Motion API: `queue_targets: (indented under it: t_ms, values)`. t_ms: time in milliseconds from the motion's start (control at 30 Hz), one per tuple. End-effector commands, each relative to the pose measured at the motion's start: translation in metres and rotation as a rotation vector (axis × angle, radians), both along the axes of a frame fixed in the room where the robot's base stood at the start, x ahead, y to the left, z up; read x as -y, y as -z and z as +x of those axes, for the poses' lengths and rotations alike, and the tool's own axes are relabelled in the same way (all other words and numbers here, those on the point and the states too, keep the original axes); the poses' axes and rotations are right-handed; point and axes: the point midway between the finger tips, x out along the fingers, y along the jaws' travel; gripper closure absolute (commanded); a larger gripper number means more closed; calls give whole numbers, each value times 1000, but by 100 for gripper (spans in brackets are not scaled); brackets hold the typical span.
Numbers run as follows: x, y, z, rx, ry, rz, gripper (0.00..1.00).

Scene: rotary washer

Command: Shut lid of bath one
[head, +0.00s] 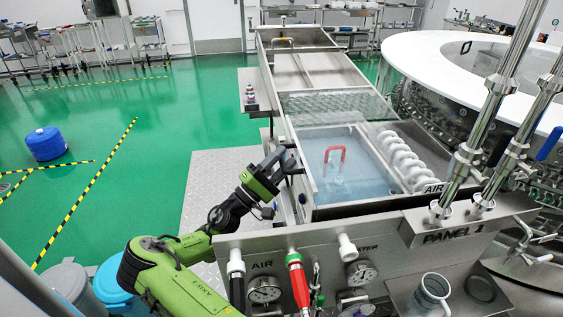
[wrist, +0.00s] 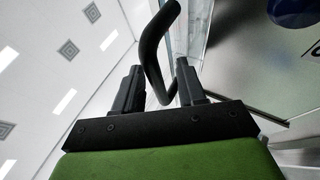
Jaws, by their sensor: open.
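My gripper (head: 284,163) is at the left rim of the front bath (head: 345,165) in the head view. In the wrist view my gripper (wrist: 158,75) is open, with its two dark fingers on either side of a curved black handle (wrist: 153,48). The handle passes between the fingers; I cannot tell whether either finger touches it. In the head view the handle is hard to separate from the dark fingers. The front bath shows blue water, and I cannot clearly make out its lid. A glass-like panel (head: 335,106) lies across the bath behind it.
Panel 1 (head: 455,237), with gauges and pipes, lies in front. Steel pipes (head: 500,110) rise at the right. Green floor (head: 150,150) is open at the left.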

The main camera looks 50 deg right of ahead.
Motion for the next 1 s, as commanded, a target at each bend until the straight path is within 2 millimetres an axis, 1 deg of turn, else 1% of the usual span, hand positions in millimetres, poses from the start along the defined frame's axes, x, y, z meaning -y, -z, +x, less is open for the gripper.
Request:
queue_targets:
  t_ms: [67, 300, 433, 533, 767, 867, 1000]
  values:
    - [0, -14, 0, 3, -1, -1, 60]
    - [0, -73, 0, 5, -1, -1, 60]
    - [-1, -93, 0, 2, -2, -1, 60]
    - [-1, -98, 1, 2, -3, -1, 60]
    - [-1, -98, 1, 0, -3, -2, 60]
    - [-3, -95, 1, 0, -4, -1, 60]
    - [-10, -84, 2, -1, -1, -1, 60]
